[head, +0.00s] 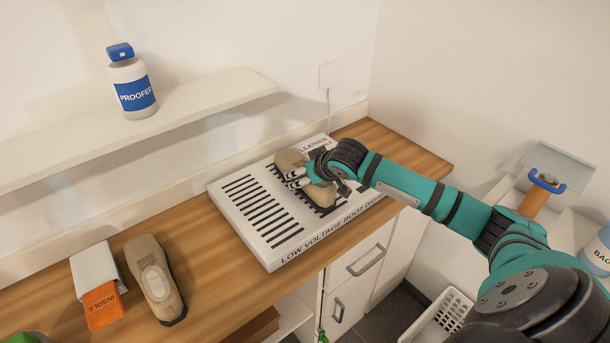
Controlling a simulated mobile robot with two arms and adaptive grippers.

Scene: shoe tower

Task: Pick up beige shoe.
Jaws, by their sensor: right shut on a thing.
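Two beige shoes show in the head view. One beige shoe (318,195) is on or just above the right part of the white boot dryer, partly hidden by my right gripper. My right gripper (292,180) reaches in from the right and is shut on this shoe around its middle. I cannot tell whether the shoe touches the dryer. The other beige shoe (155,278) lies on the wooden counter at the left, apart from the gripper. My left gripper is not in view.
The white boot dryer (246,214) with dark slots sits on the wooden counter (222,300). A white and orange insole box (101,305) lies beside the left shoe. A proofer bottle (132,90) stands on the wall shelf (205,112). A white basket (440,318) is low at right.

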